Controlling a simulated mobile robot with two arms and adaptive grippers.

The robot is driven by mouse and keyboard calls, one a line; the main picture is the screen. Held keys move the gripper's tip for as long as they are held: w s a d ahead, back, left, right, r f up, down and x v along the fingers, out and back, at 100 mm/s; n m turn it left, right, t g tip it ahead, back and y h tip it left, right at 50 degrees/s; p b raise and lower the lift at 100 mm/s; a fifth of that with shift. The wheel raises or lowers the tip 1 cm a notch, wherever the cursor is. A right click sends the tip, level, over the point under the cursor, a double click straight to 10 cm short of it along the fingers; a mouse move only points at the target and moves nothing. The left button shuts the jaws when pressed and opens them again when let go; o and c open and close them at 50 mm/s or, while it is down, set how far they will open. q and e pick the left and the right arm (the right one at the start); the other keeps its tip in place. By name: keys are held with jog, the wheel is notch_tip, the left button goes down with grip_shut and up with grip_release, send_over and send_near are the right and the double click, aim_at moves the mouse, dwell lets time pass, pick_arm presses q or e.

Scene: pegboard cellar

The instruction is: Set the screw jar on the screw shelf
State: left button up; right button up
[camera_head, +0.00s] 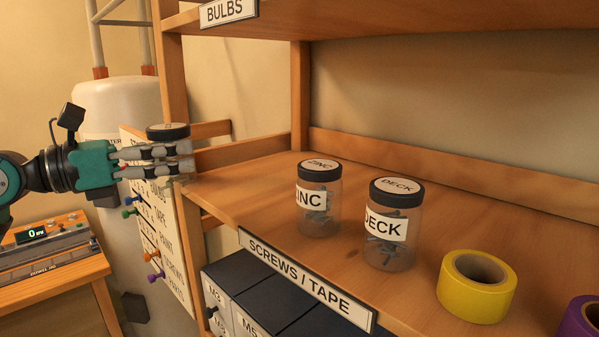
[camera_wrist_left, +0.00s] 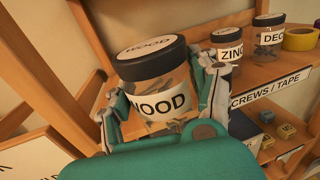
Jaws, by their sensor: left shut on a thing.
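My left gripper (camera_head: 182,160) is shut on a clear jar with a black lid (camera_head: 167,131). In the left wrist view the jar (camera_wrist_left: 155,75) reads WOOD and holds screws; the gripper (camera_wrist_left: 168,100) has a finger on each side of it. The jar is upright at the left end of the screw shelf (camera_head: 262,190), labelled SCREWS / TAPE (camera_head: 305,279). I cannot tell whether its base touches the shelf. A ZINC jar (camera_head: 318,200) and a DECK jar (camera_head: 391,228) stand on the shelf to its right. My right gripper is not in view.
A yellow tape roll (camera_head: 477,287) and a purple roll (camera_head: 580,318) are right of the jars. A wooden post (camera_head: 172,70) rises at the shelf's left end. Bare shelf lies left of the ZINC jar. Dark boxes (camera_head: 275,300) sit below.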

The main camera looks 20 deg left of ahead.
pick_arm(q)
jog(key=w+p, duration=0.3)
jog(key=w, duration=0.2)
jog(key=w+f+p, duration=0.1)
jog(key=w+p, duration=0.3)
jog(key=w, duration=0.1)
jog(key=w+p, duration=0.4)
jog(key=w, duration=0.1)
jog(key=shift+w+a+f, duration=0.1)
jog(key=shift+w+f, duration=0.1)
jog(key=shift+w, duration=0.15)
notch_tip(320, 180, down, 3)
jog(key=shift+s+r+p, duration=0.1)
jog(key=shift+p, duration=0.95)
jog(key=shift+f, duration=0.55)
jog(key=o, duration=1.2)
jog(key=shift+o, duration=1.4)
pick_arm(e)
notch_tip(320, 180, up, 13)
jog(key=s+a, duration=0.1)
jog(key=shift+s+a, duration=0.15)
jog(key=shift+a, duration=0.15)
pick_arm(q)
jog(key=shift+r, duration=0.15)
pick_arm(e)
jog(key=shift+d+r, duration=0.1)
